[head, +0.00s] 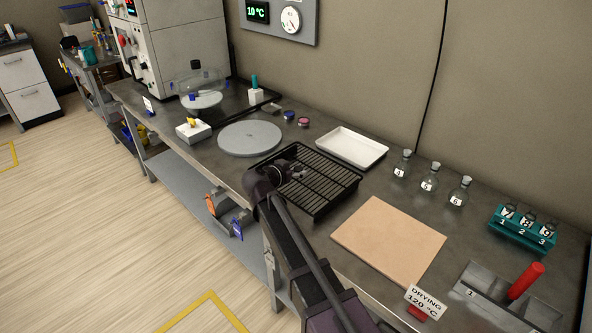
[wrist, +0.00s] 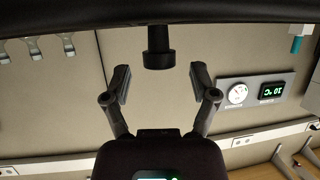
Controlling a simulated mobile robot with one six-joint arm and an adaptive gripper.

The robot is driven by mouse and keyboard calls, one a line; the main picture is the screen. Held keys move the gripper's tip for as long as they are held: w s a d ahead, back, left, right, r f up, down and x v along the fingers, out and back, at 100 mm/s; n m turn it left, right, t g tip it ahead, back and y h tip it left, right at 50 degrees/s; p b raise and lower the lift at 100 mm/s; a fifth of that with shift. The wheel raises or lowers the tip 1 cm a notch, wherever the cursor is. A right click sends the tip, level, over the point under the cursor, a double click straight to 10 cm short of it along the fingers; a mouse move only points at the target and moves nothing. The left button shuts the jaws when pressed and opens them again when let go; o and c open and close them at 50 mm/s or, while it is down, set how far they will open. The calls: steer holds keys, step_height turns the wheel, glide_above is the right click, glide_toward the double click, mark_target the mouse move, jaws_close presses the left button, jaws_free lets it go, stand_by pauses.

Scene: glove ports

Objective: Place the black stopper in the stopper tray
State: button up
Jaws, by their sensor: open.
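The black stopper (wrist: 158,48) shows in the wrist view, which is upside down. It stands on a dark surface, apart from my gripper (wrist: 160,72), whose open fingers point towards it with nothing between them. The stopper lies just ahead of the fingertips, about midway between their lines. In the head view my gripper (head: 297,172) is low over the black slatted rack (head: 322,196), and I cannot pick out the stopper there. A shallow white tray (head: 352,146) behind the rack looks empty; no label shows whether it is the stopper tray.
A tan board (head: 388,240) lies right of the rack, a grey round plate (head: 250,138) left. Several small glass flasks (head: 429,183) stand near the wall. A teal rack (head: 523,232) and a grey divided holder with a red cylinder (head: 525,280) are far right.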

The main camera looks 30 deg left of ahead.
steer(key=p+v, duration=0.4)
steer(key=v, duration=0.7)
steer(key=shift+s, duration=0.3)
steer(key=shift+r, duration=0.1)
